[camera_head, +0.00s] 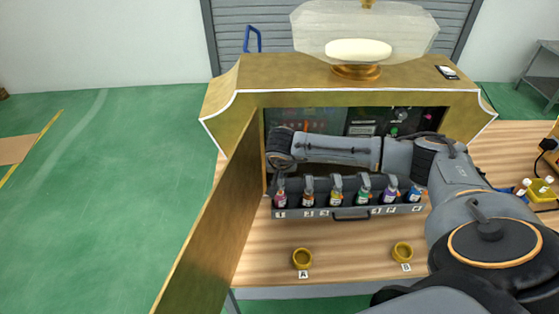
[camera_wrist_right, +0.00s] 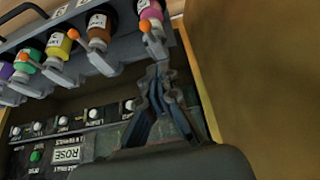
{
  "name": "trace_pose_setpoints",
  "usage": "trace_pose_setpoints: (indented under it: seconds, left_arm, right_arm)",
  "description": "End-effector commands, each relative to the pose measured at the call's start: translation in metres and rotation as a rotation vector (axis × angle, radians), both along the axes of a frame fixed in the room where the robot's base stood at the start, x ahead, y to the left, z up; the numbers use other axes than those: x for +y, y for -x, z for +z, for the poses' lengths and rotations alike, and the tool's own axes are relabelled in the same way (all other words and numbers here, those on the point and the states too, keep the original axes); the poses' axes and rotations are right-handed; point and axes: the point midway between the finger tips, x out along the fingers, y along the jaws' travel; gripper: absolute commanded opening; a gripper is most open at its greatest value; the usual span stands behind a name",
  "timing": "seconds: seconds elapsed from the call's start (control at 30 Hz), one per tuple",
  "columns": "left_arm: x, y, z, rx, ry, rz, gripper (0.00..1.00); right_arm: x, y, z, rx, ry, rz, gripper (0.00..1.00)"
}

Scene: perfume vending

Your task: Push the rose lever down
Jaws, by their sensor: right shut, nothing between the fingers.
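My right gripper (camera_wrist_right: 158,72) is shut and empty. Its fingertips are just short of the orange-tipped lever (camera_wrist_right: 145,27) at the pink bottle (camera_wrist_right: 150,10), the end one of the row; I cannot tell whether they touch. In the head view the right gripper (camera_head: 279,170) is above bottle 1 (camera_head: 280,197) at the left end of the rack, largely hidden by my arm. A ROSE label (camera_wrist_right: 66,154) shows on the panel beside a lit green lamp (camera_wrist_right: 36,156). My left gripper is not in view.
The open gold door (camera_head: 215,215) stands close at left. Two small gold cups, A (camera_head: 302,259) and B (camera_head: 402,252), stand on the wooden table (camera_head: 350,240) in front.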

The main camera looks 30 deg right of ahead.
Motion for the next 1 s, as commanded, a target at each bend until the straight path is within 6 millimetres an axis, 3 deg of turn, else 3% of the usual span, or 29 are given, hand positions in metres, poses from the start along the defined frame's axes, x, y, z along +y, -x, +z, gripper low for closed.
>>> trace_pose_setpoints:
  seconds: [0.43,1.0]
  left_arm:
    - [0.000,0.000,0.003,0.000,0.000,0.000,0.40]
    - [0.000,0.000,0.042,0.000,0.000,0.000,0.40]
  right_arm:
    - [0.001,0.000,0.004,-0.001,0.000,0.000,0.00]
    - [0.011,0.018,0.058,-0.001,0.001,0.001,0.00]
